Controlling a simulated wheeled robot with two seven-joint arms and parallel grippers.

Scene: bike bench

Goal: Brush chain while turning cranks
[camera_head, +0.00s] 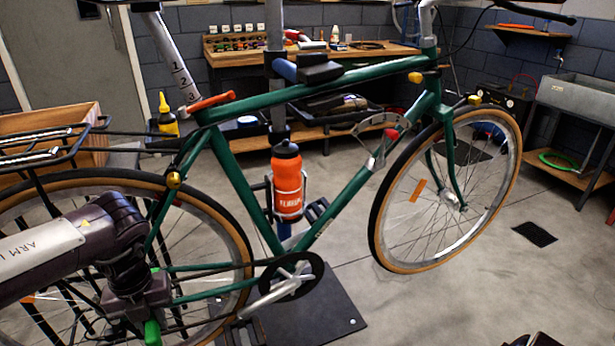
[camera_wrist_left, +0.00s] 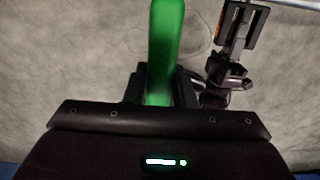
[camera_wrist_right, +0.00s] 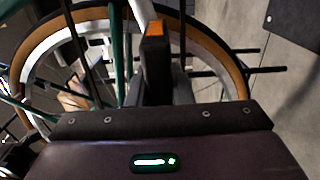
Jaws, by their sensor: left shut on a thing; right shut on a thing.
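The green bike stands with its crank (camera_head: 268,300) pointing down and left from the dark chainring (camera_head: 313,283). The chain (camera_head: 225,265) runs back from it as a thin dark line. My left gripper (camera_head: 150,312) is shut on the green brush handle (camera_head: 152,333), beside the rear wheel; the handle also fills the top middle of the left wrist view (camera_wrist_left: 165,50). The brush's bristles are hidden, so I cannot tell whether they touch the chain. My right gripper (camera_wrist_right: 155,92) is shut on a dark pedal with an orange reflector (camera_wrist_right: 155,45).
The rear wheel (camera_head: 235,225) and frame are close to my left arm. An orange bottle (camera_head: 287,180) sits in the frame. A dark stand plate (camera_head: 335,310) lies below the crank. A workbench (camera_head: 380,50) stands behind; the floor at right is mostly clear.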

